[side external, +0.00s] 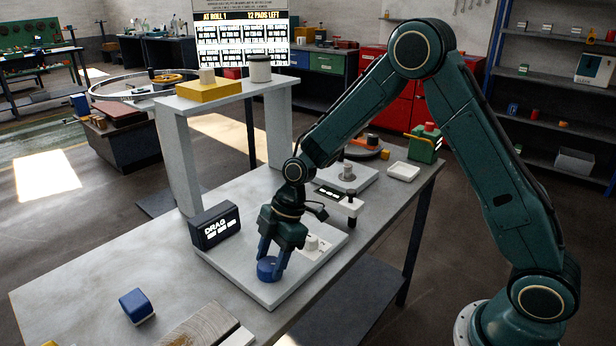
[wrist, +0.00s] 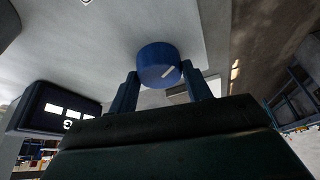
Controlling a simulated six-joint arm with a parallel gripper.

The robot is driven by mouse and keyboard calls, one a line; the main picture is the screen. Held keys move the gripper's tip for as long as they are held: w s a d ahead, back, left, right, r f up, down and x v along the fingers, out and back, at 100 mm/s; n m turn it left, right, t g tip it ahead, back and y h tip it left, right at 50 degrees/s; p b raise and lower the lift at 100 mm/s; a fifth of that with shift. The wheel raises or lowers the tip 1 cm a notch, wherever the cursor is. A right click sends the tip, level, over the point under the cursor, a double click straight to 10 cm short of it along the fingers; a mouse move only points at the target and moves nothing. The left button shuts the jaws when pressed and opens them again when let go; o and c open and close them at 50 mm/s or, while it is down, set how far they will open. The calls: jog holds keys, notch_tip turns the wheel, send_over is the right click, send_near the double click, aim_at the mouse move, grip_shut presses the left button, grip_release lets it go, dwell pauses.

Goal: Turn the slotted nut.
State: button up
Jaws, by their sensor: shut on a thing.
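The slotted nut looks like a round blue knob (side external: 268,269) near the front of a pale plate on the bench. In the wrist view the same blue nut (wrist: 157,62) shows a short light mark or slot on its face. My gripper (side external: 271,262) points down at it, with one finger on each side. In the wrist view my gripper (wrist: 165,88) has its two blue fingers against the nut's sides, shut on it. The fingers hide part of the nut's rim.
A black box marked DRAG (side external: 214,227) stands left of my gripper; its display (wrist: 58,108) shows at left in the wrist view. A blue block (side external: 137,305) lies on the bench at front left. A raised shelf (side external: 222,92) stands behind.

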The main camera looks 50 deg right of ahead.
jog(key=m, duration=0.2)
jog(key=m+t+h, duration=0.1)
jog(key=m, duration=0.2)
jog(key=m+t, duration=0.1)
jog(key=m, duration=0.1)
jog(key=shift+s+a+h, duration=0.15)
jog(key=shift+s+h, duration=0.1)
jog(key=shift+h, duration=0.05)
jog(key=m+h, duration=0.1)
jog(key=m, duration=0.2)
jog(key=m+t+h, duration=0.1)
jog(key=m, duration=0.2)
jog(key=shift+a+m, duration=0.15)
jog(key=shift+m, duration=0.15)
jog(key=o, duration=1)
jog(key=shift+c, duration=0.2)
jog(key=shift+r+t, duration=0.15)
jog(key=shift+t, duration=0.15)
jog(key=a+v, duration=0.1)
jog(key=v, duration=1.2)
jog(key=shift+d+r, duration=0.3)
jog(key=shift+d, duration=0.1)
jog(key=shift+s, duration=0.1)
